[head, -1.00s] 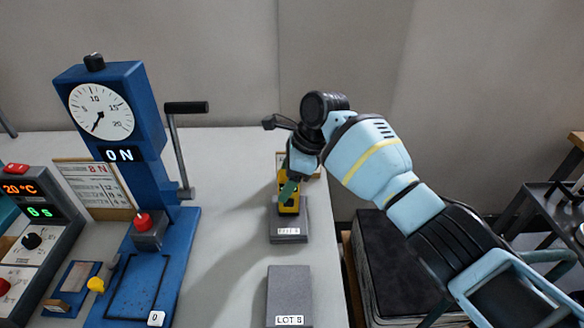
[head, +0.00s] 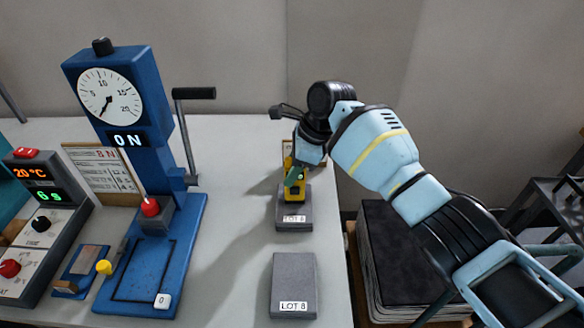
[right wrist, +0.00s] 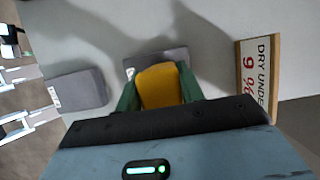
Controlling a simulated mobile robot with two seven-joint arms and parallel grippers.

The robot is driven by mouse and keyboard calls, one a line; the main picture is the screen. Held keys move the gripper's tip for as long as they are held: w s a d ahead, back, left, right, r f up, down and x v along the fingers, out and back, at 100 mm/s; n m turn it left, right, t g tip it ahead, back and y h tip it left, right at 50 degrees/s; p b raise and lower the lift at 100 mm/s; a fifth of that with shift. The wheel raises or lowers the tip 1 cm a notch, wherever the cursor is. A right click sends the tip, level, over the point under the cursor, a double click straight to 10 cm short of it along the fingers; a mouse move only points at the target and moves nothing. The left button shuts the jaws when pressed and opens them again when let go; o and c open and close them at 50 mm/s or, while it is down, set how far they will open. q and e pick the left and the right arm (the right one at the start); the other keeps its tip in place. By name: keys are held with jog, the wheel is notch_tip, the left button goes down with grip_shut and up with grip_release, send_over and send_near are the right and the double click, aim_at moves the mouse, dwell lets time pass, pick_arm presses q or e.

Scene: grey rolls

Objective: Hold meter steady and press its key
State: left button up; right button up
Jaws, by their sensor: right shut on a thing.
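The yellow meter (head: 295,195) is at the far grey block in the head view, partly hidden by my right gripper (head: 294,178). My right gripper is shut on it from above. In the right wrist view the yellow meter (right wrist: 160,86) sits between the two green fingers of my right gripper (right wrist: 159,92). The meter's key and display cannot be made out. Whether the meter touches the block under it is not clear. My left gripper is not in view.
Two grey blocks with LOT labels, a far one (head: 294,219) and a near one (head: 293,278), lie in line. A blue press (head: 150,240) with dial and lever stands left. A control box (head: 38,220) is further left. A dark stack (head: 393,245) stands beyond the table's right edge.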

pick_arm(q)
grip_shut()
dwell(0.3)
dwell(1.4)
